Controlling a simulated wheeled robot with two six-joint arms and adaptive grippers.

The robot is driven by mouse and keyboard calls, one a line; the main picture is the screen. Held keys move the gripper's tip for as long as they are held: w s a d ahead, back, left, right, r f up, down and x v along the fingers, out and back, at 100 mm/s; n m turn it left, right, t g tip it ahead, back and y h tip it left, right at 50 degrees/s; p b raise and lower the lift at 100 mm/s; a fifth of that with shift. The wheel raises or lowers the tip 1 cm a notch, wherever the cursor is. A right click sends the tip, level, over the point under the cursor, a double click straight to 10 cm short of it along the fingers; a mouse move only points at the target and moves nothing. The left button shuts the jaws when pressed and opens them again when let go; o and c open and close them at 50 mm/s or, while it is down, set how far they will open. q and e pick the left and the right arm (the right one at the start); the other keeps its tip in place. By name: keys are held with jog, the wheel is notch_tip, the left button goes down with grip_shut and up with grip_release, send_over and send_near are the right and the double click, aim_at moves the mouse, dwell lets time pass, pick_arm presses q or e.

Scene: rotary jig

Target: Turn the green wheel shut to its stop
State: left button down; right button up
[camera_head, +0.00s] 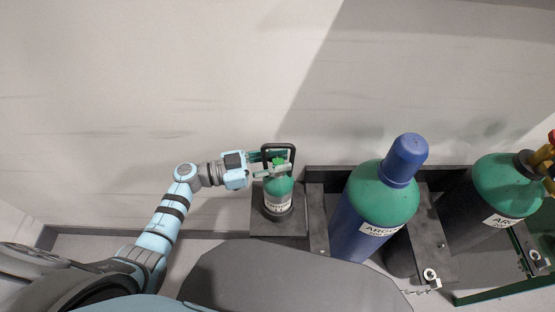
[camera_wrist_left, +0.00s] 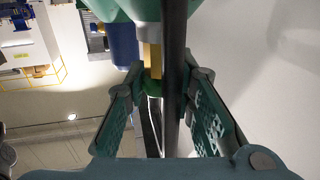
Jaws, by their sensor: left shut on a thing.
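The small green gas cylinder (camera_head: 279,187) stands upright with a black guard handle (camera_head: 293,150) over its valve. The green wheel (camera_head: 277,162) sits at the top, inside the guard. My left gripper (camera_head: 284,164) reaches in from the left, its fingers on both sides of the wheel, and is shut on it. In the left wrist view the green wheel (camera_wrist_left: 152,73) shows between the fingers beside the brass valve stem (camera_wrist_left: 150,55). A dark guard bar (camera_wrist_left: 173,70) crosses in front and hides part of the wheel. My right gripper is not in view.
A large blue cylinder (camera_head: 349,228) with a green shoulder and blue cap stands to the right. Another dark cylinder with a green shoulder (camera_head: 497,187) stands further right. A wall lies behind. A dark holder (camera_head: 316,214) stands close beside the small cylinder.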

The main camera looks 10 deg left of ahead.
pick_arm(q)
jog(key=m+g+b, duration=0.1)
jog(key=m+g+h+b, duration=0.1)
jog(key=g+b, duration=0.1)
jog(key=shift+w+f, duration=0.1)
jog(key=shift+f, duration=0.15)
jog(key=shift+r+m+g, duration=0.1)
jog(key=shift+m+g, duration=0.3)
jog(key=shift+s+r+h, duration=0.15)
jog(key=shift+s+h, duration=0.05)
jog(key=shift+h, duration=0.1)
jog(key=c, duration=1.3)
grip_release()
jog(key=shift+w, duration=0.1)
jog(key=shift+c, duration=0.2)
jog(key=shift+a, duration=0.1)
jog(key=v, duration=1.2)
